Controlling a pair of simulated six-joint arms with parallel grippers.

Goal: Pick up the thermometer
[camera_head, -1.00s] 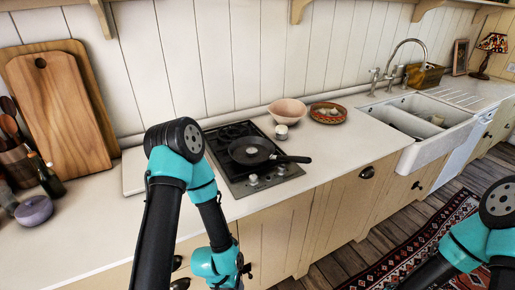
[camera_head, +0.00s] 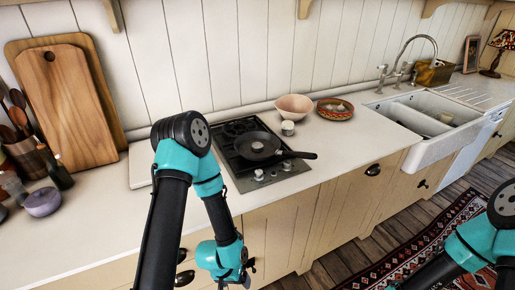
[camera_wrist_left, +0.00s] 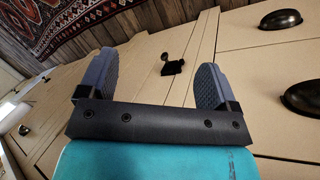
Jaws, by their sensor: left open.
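I cannot pick out a thermometer for certain. A small pale round thing (camera_head: 258,147) shows in the black pan (camera_head: 272,154) on the hob; it is too small to name. A small white pot (camera_head: 288,128) stands beside the pink bowl (camera_head: 294,106). My left gripper (camera_head: 246,278) hangs low in front of the cabinet fronts, well below the counter top, mostly hidden by its wrist. In the left wrist view its fingers (camera_wrist_left: 154,65) are apart and empty, with cabinet fronts behind. My right arm shows at the lower right; its gripper is out of view.
The counter (camera_head: 350,140) is clear right of the hob (camera_head: 232,163). A patterned dish (camera_head: 335,115) sits behind. Cutting boards (camera_head: 68,105), bottles and a purple pot (camera_head: 43,202) stand left. The sink (camera_head: 425,140) is right. Dark cup handles (camera_wrist_left: 280,19) jut from the cabinets.

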